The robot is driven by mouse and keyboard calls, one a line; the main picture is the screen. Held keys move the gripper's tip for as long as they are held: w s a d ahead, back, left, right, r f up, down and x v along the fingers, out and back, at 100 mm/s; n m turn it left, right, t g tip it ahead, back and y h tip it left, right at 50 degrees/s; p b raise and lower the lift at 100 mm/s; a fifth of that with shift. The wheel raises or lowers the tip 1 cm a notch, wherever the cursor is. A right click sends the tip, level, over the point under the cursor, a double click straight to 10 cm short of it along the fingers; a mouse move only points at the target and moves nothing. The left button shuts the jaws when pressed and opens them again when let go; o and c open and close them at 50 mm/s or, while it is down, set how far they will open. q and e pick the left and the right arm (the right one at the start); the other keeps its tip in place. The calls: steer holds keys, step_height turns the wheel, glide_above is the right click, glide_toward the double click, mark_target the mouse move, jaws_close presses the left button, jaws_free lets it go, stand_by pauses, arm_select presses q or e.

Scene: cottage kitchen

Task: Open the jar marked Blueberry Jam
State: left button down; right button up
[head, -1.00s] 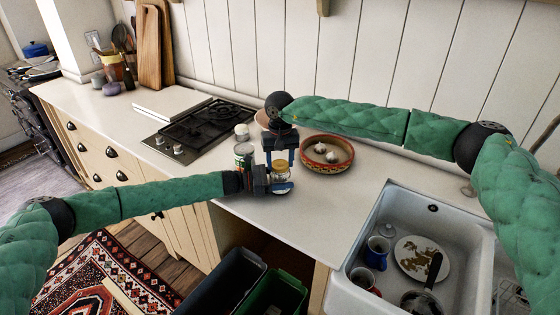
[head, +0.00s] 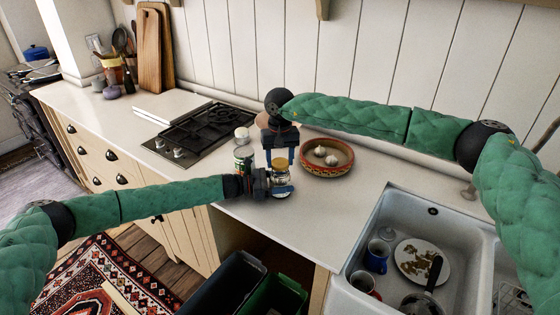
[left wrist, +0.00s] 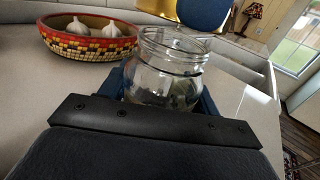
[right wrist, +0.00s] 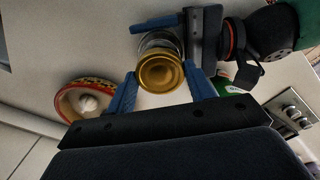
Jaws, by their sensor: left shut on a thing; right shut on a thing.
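A clear glass jar (head: 281,181) stands upright near the counter's front edge; no marking on it is readable. My left gripper (head: 280,192) is shut around its body, also seen close up in the left wrist view (left wrist: 165,85). The jar's threaded neck is bare there. A gold lid (head: 279,163) is a little above the neck, apart from it; it shows at the top of the left wrist view (left wrist: 158,7). My right gripper (right wrist: 162,84) comes from above and is shut on the lid, which faces the right wrist camera (right wrist: 158,72).
A green-labelled can (head: 243,160) stands just left of the jar, with a small white-topped container (head: 242,132) behind. A patterned bowl (head: 326,170) holding garlic is to the right. The hob (head: 203,125) is at left, the sink (head: 443,215) at right with dishes. Open bins (head: 275,292) are below the front edge.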

mark_target(280, 162)
steer(key=shift+r, duration=0.15)
steer(key=shift+r, duration=1.95)
arm_select(q)
steer(key=shift+c, duration=1.3)
jaws_free()
